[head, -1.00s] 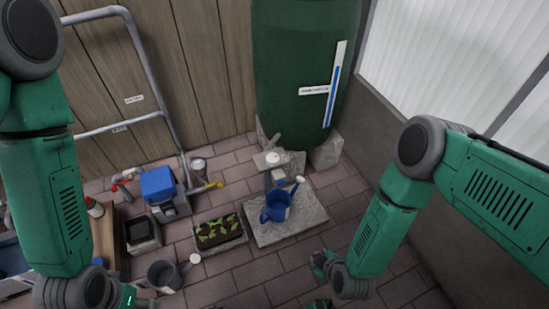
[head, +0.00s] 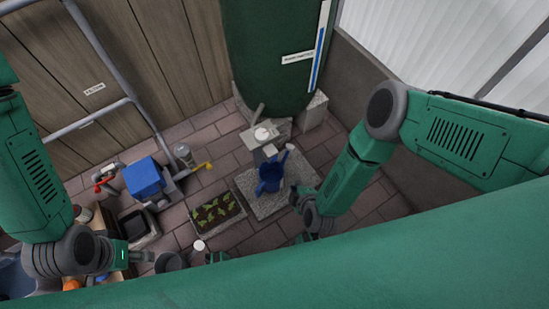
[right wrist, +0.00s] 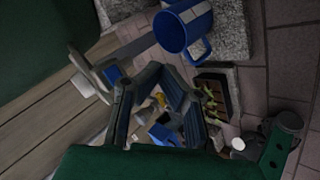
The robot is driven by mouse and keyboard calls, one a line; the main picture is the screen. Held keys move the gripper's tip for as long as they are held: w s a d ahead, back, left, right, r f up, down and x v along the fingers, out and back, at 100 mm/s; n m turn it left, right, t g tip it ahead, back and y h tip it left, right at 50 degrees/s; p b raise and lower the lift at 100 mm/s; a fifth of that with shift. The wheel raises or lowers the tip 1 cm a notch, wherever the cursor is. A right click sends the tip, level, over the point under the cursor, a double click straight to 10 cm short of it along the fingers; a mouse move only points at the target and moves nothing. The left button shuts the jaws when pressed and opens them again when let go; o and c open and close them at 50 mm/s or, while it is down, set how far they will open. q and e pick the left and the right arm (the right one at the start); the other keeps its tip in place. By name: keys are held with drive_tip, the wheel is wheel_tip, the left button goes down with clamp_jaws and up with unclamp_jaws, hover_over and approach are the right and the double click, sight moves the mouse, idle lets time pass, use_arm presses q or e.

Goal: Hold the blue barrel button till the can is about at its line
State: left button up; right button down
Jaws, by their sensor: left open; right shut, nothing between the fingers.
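The green barrel (head: 265,50) stands at the back, with a white gauge strip (head: 320,45) holding a blue bar. A grey post with a round white top (head: 262,133) stands before it. In the right wrist view, a blue patch (right wrist: 113,74) shows on this post; I cannot tell if it is the button. The blue can (head: 270,176) stands on a stone slab; it shows a pale band in the right wrist view (right wrist: 183,28). Its water level is unclear. My right gripper (head: 303,196) is shut and empty, right of the can. My left gripper (head: 148,257) is open near a dark pot.
A planter with seedlings (head: 216,211) lies left of the slab (head: 243,181). A blue box (head: 143,178) and a yellow-handled tap (head: 203,167) are farther left. A grey pot (head: 170,262) stands in front. Paving right of the slab is partly clear.

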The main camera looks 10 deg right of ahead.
sight(274, 159)
drive_tip(key=w+a+b, duration=0.3)
drive_tip(key=w, duration=0.5)
idle(1.4)
drive_tip(key=shift+w+a+r+b, duration=0.1)
drive_tip(key=shift+w+b, duration=0.2)
drive_tip(key=shift+w, duration=0.1)
drive_tip(key=shift+w+a, duration=0.15)
drive_tip(key=shift+w, duration=0.25)
idle(5.0)
